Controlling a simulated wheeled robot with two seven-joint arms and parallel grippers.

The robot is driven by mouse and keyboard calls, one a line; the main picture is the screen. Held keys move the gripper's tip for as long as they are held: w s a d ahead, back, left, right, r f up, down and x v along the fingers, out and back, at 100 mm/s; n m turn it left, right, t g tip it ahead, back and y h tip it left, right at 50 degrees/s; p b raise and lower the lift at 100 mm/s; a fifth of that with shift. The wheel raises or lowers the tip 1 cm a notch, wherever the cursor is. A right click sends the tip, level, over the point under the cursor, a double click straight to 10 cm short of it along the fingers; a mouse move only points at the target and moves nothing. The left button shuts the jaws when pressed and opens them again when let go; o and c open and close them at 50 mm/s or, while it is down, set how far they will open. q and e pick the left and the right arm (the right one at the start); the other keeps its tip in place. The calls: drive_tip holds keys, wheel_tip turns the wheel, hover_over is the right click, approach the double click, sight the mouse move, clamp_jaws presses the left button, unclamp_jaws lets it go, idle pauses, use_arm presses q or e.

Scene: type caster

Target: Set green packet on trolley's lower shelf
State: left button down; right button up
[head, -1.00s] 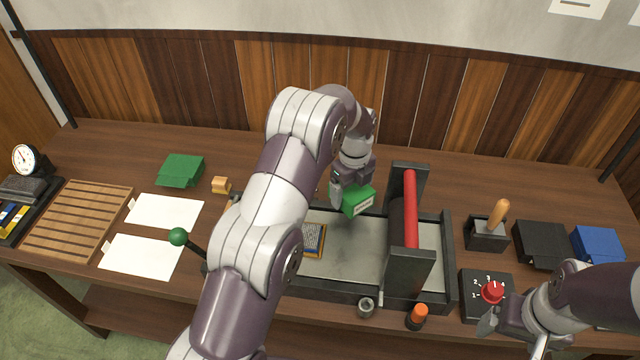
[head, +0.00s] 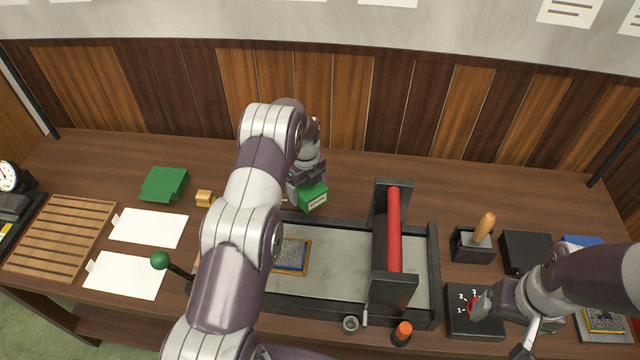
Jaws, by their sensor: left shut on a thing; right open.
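The green packet (head: 313,197), a small green box with a pale label, is held by my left gripper (head: 303,194). The jaws are shut on it, partly hidden by the wrist. It is above the back of the bench, behind the press bed. My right gripper (head: 484,304) is open at the front right, close beside a red knob (head: 473,306) on a black box and partly covering it. I cannot tell whether they touch. No trolley can be made out in view.
The press bed (head: 345,262) with its red roller (head: 394,230) fills the middle of the bench. A green folded piece (head: 163,184), white sheets (head: 150,228) and a slatted rack (head: 62,236) lie left. A wooden-handled tool (head: 484,228) stands right. The bench's back strip is mostly clear.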

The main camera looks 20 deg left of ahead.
use_arm(q)
drive_tip(key=shift+w+a+f, duration=0.1)
drive_tip(key=shift+a+f, duration=0.2)
drive_tip(key=shift+a, duration=0.25)
wheel_tip(320, 180, down, 3)
drive_tip(key=shift+f+p, duration=0.2)
drive_tip(key=shift+p, duration=0.7)
drive_tip(key=shift+f, duration=0.2)
drive_tip(key=shift+f, duration=0.1)
drive_tip(key=shift+c, duration=1.1)
unclamp_jaws()
drive_tip(key=shift+f, duration=0.15)
drive_tip(key=shift+o, duration=1.1)
drive_tip(key=shift+d, duration=0.1)
